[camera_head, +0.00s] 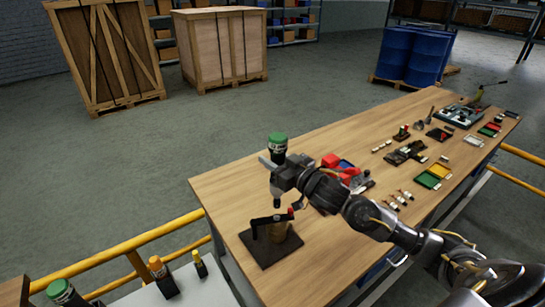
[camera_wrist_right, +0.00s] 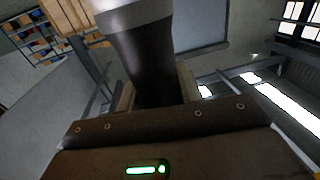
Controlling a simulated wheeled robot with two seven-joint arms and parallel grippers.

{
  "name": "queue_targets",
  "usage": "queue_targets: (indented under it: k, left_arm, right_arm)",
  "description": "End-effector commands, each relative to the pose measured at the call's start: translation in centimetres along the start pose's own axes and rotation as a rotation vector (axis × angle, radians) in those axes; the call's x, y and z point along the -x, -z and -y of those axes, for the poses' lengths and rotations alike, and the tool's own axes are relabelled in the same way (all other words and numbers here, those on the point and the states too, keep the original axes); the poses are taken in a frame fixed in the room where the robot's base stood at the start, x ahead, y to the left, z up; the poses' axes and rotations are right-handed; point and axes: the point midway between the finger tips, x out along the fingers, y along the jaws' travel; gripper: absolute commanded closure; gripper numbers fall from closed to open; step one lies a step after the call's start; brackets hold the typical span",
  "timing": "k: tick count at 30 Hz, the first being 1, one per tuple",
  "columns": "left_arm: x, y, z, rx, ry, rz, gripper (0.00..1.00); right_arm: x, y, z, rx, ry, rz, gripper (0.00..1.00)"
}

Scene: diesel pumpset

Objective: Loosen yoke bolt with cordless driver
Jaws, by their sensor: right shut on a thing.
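My right gripper (camera_head: 275,172) is shut on the cordless driver (camera_head: 277,152), a dark upright tool with a green top. Its narrow nose points down above the yoke fixture. In the right wrist view the dark driver body (camera_wrist_right: 148,65) stands between the two fingers (camera_wrist_right: 155,98). The yoke bolt is too small or hidden to make out. My left gripper is out of view.
The fixture stands near the wooden bench's (camera_head: 225,187) near left corner.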

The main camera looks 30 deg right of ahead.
Motion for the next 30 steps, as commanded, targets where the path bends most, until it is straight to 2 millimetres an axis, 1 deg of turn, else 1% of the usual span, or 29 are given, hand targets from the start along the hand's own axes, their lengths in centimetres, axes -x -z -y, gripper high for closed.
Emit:
queue_targets:
  k: [1, 3, 13, 17, 30]
  left_arm:
    - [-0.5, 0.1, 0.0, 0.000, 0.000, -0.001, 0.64]
    - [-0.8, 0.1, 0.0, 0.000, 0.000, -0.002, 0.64]
    - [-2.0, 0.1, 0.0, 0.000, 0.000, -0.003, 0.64]
    - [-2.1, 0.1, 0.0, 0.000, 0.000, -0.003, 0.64]
    - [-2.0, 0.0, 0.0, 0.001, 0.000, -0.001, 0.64]
  right_arm:
    - [0.0, -0.6, 0.0, -0.003, 0.000, -0.002, 1.00]
    - [0.0, -1.3, 0.0, -0.003, 0.000, -0.002, 1.00]
    - [0.0, -4.0, 0.0, -0.002, 0.001, -0.002, 1.00]
    - [0.0, -4.2, 0.0, -0.001, 0.000, -0.003, 1.00]
    - [0.0, -4.2, 0.0, -0.001, 0.001, -0.003, 1.00]
